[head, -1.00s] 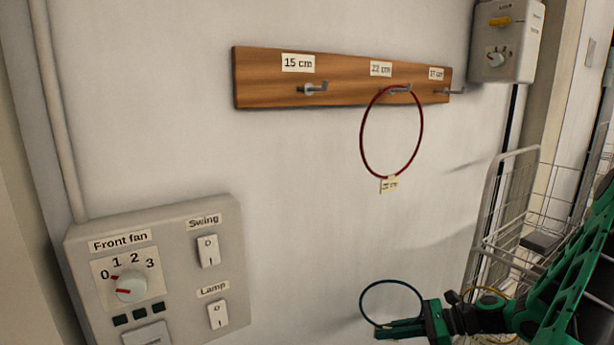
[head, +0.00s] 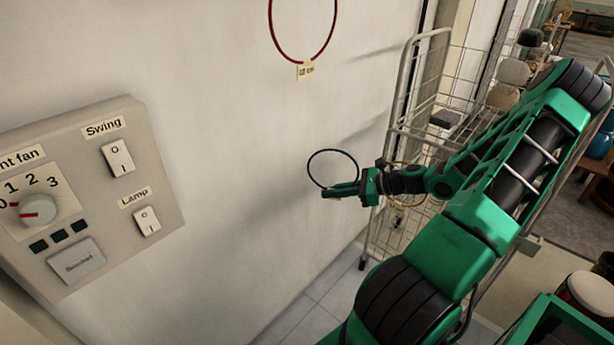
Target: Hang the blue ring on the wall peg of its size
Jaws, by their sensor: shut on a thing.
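The blue ring (head: 333,150) is a thin dark-blue hoop held up in front of the white wall. My gripper (head: 342,190) is shut on its lower edge, and the ring stands upright above the fingers, apart from the wall. A label on the blue ring cannot be made out. The red ring (head: 274,38) hangs at the top, cut off by the picture edge, with a paper tag (head: 305,70) at its bottom. The peg board and its pegs are out of view now.
A switch panel (head: 85,190) sticks out from the wall at the left. A wire rack (head: 420,90) stands behind my gripper, and a yellow ring (head: 408,203) shows there, partly hidden by my arm. The wall between panel and gripper is bare.

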